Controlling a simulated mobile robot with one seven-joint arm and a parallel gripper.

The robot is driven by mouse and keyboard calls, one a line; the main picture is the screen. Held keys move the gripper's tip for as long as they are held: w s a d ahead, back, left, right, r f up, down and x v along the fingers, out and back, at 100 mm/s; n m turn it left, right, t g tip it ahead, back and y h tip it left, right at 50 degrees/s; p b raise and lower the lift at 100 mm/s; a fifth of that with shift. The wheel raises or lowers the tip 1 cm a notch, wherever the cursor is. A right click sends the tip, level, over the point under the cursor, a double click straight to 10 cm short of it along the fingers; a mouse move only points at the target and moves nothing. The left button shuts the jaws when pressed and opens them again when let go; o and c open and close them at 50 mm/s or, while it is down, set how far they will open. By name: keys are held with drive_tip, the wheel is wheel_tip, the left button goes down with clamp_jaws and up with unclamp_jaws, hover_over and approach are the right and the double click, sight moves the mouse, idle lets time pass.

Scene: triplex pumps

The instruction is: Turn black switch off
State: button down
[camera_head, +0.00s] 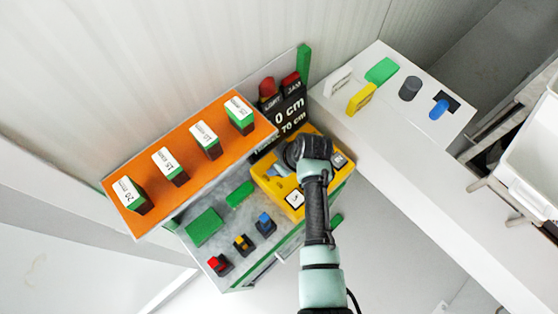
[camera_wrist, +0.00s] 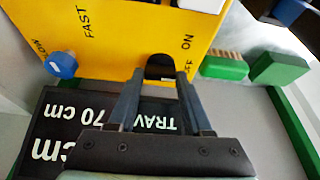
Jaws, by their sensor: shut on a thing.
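The black switch (camera_wrist: 160,68) stands on a yellow panel (camera_wrist: 120,35), beside the printed words ON and OFF in the wrist view. My gripper (camera_wrist: 161,78) has its two fingers on either side of the switch and is shut on it. The fingertips partly cover the switch, and I cannot tell clearly which way it is set. In the head view my gripper (camera_head: 284,166) is over the yellow box (camera_head: 271,190), and the wrist hides the switch there.
A blue knob (camera_wrist: 60,65) sits left on the panel near FAST and SLOW. A black sign (camera_wrist: 60,115) with white lettering lies under the fingers. An orange shelf (camera_head: 190,155) with several labelled blocks is left of my arm.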

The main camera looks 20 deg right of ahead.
drive_tip(key=shift+m, duration=0.4)
drive_tip(key=shift+c, duration=1.6)
unclamp_jaws()
drive_tip(key=b+v, duration=0.1)
drive_tip(key=v, duration=1.2)
drive_tip(key=shift+a+b, duration=0.2)
drive_tip(key=shift+b, duration=0.2)
drive_tip(key=shift+s+f, duration=0.1)
drive_tip(key=shift+s, duration=0.05)
